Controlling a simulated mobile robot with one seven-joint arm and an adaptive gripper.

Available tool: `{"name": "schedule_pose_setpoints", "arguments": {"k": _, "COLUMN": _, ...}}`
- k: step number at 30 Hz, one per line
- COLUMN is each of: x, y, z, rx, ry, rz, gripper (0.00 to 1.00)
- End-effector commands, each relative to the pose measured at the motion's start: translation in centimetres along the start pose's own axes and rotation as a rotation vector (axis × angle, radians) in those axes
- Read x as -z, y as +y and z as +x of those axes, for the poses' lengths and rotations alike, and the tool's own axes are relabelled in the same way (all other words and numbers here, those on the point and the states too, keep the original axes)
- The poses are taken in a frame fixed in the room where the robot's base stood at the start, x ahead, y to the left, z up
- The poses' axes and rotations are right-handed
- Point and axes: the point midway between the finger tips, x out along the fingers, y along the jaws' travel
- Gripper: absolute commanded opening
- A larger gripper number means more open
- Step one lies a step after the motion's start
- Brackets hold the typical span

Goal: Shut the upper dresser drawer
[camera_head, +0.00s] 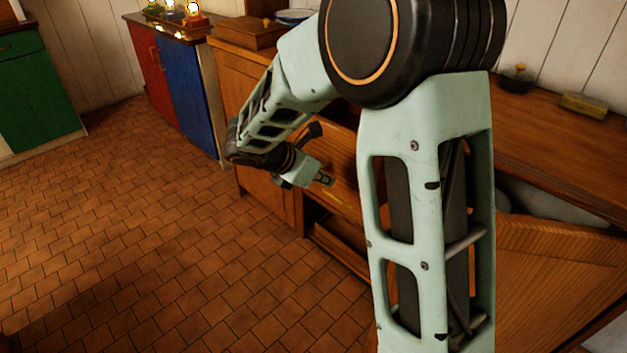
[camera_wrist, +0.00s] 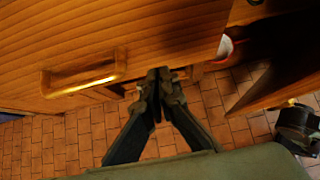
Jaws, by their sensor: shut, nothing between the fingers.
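The upper dresser drawer shows its wooden front in the wrist view (camera_wrist: 150,35), with a brass handle (camera_wrist: 85,82) at the left. A dark gap lies beyond its right end; how far out the drawer stands is unclear. In the head view the drawer front (camera_head: 343,172) is partly hidden behind my arm. My gripper (camera_head: 325,180) is shut and empty, close to the drawer front. In the wrist view the fingertips (camera_wrist: 160,75) are at the front's lower edge, right of the handle; I cannot tell whether they touch it.
A lower wooden drawer or shelf (camera_head: 338,250) shows below. A slanting wooden panel (camera_head: 560,275) is at the right, with pale rounded shapes (camera_head: 550,204) behind it. The dresser top (camera_head: 540,125) holds small items. Red and blue cabinets stand behind. The tiled floor (camera_head: 150,230) at left is clear.

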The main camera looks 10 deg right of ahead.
Motion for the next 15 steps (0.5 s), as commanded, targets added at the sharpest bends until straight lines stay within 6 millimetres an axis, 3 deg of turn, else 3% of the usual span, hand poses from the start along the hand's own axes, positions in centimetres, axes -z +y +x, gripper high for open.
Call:
{"name": "schedule_pose_setpoints", "arguments": {"k": 6, "x": -2.1, "y": 0.0, "z": 1.8, "rx": -0.001, "ry": -0.003, "rz": 0.005, "gripper": 0.00}}
{"name": "schedule_pose_setpoints", "arguments": {"k": 15, "x": -2.6, "y": 0.1, "z": 2.0, "rx": -0.003, "ry": -0.003, "rz": 0.002, "gripper": 0.00}}
